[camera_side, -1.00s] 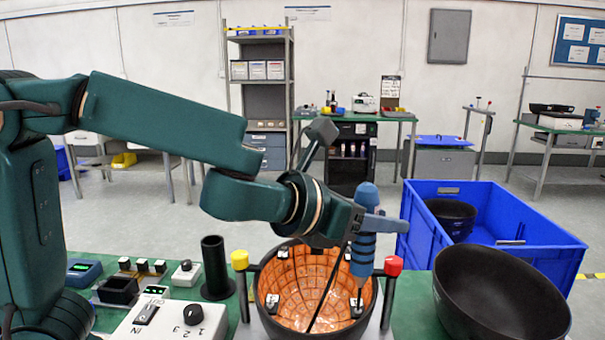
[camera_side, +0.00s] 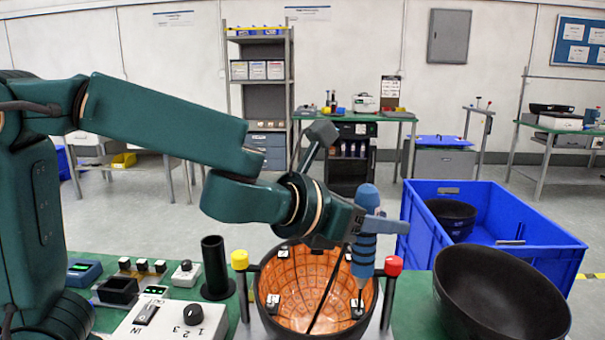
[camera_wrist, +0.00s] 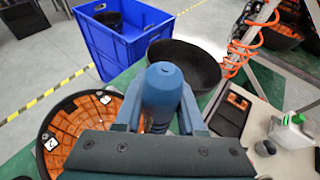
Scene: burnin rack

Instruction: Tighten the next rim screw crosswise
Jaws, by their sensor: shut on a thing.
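My gripper (camera_side: 366,222) is shut on a blue screwdriver (camera_side: 364,250), which stands upright with its tip pointing down. In the wrist view the screwdriver's blue cap (camera_wrist: 163,78) sits between the two fingers. The orange-lined round bowl (camera_side: 296,270) stands below, with several rim screws in light clips; one clip (camera_side: 273,301) is at the lower left and one (camera_side: 283,252) at the upper left. The driver's shaft reaches down to the right-hand clip (camera_side: 357,312). I cannot tell whether the tip is seated in the screw. The bowl also shows in the wrist view (camera_wrist: 82,125).
A yellow-capped post (camera_side: 240,260) and a red-capped post (camera_side: 393,266) flank the bowl. A black bowl (camera_side: 500,300) stands to the right, before a blue crate (camera_side: 560,248). A black cylinder (camera_side: 214,265) and a control box (camera_side: 170,320) with a knob are at the left.

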